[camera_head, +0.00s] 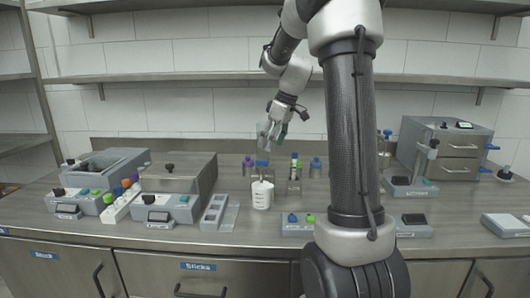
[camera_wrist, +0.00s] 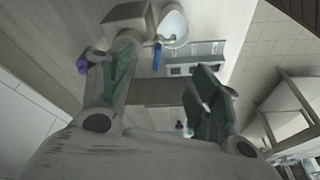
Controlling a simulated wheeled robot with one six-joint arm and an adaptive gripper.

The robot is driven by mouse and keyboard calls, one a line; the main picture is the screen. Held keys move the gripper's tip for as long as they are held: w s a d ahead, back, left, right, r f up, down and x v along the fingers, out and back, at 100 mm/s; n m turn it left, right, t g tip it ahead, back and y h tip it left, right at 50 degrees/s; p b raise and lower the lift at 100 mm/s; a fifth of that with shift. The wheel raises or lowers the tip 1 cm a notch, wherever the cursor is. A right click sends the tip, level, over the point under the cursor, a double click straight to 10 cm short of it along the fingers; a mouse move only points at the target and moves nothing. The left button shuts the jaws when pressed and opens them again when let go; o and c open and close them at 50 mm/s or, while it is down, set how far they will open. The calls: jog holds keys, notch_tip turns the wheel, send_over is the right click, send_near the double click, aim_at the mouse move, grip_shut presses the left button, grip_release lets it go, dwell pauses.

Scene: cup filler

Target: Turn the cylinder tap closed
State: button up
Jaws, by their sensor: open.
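A blue tap lever (camera_head: 262,162) shows in the head view just above a white cup (camera_head: 262,195) on the counter. In the wrist view, the blue lever (camera_wrist: 158,55) lies between my fingers, nearer the left one, with the white cup (camera_wrist: 173,27) beyond it. My gripper (camera_head: 273,138) is above the lever in the head view, with its fingers pointing down. It is open, its two green-padded fingers spread wide in the wrist view (camera_wrist: 165,62), and nothing is held. I cannot tell whether a finger touches the lever or which way the tap is set.
Grey boxes with knobs (camera_head: 172,200) stand to the left, and a drawer unit (camera_head: 447,150) to the right. A low control box (camera_head: 298,222) lies in front. Shelves run along the wall behind.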

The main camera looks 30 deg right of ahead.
aim_at(262, 161)
jog(key=w+f+m+h, duration=0.1)
jog(key=f+m+h, duration=0.1)
jog(key=m, duration=0.3)
jog(key=w+a+f+m+h, duration=0.1)
jog(key=f+m+h, duration=0.1)
jog(key=m, duration=0.3)
jog(key=a+f+m+h, duration=0.1)
jog(key=f+m, duration=0.2)
jog(key=m, duration=0.3)
jog(key=shift+w+a+h, duration=0.25)
jog(key=shift+w+h, duration=0.15)
jog(key=shift+r, duration=0.1)
jog(key=c, duration=1)
jog(key=shift+n+t+y, duration=0.4)
jog(key=shift+n, duration=1.2)
